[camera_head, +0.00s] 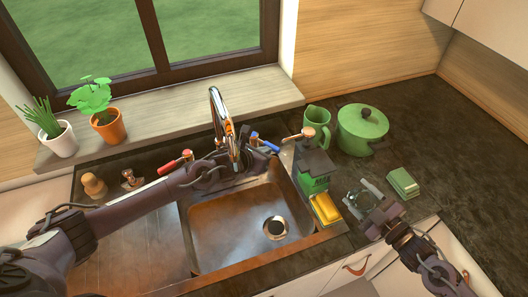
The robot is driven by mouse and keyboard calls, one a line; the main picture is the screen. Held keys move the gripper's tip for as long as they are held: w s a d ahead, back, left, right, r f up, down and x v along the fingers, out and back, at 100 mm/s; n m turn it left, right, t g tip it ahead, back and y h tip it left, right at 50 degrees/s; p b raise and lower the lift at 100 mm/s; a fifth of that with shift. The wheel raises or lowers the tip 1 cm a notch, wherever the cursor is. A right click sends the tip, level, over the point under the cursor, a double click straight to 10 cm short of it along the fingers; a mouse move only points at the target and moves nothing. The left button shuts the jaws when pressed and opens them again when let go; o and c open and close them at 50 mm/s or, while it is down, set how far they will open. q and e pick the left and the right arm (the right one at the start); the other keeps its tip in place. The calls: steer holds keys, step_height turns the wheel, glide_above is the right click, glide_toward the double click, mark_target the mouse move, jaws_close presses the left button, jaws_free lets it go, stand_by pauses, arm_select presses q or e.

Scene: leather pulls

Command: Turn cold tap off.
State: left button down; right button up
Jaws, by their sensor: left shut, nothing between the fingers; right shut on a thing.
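The cold tap's blue lever (266,145) sits at the sink's back rim, right of the chrome faucet (219,108). The red lever (171,166) is on the faucet's left. My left arm reaches across the sink's back left, and my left gripper (254,146) is shut and empty close beside the blue lever. I cannot tell whether it touches the lever. The faucet's base is partly hidden behind my arm. No clear water stream shows over the basin (222,228). My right gripper (369,201) is shut on a small grey thing over the right counter; its identity is unclear.
Potted plants (107,129) line the sill. The far right counter is clear.

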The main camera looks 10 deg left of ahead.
steer(key=shift+f+b, duration=1.4)
steer(key=shift+b, duration=0.05)
steer(key=shift+f, duration=0.3)
arm_select(q)
steer(key=shift+w+d+n+t+y, duration=0.3)
steer(key=shift+w+d+n+y, duration=0.4)
steer(key=shift+w+d+n, duration=0.1)
arm_select(e)
steer(key=shift+w+r, duration=0.1)
arm_select(q)
steer(key=shift+s+a, duration=0.1)
arm_select(e)
steer(key=shift+r, duration=0.1)
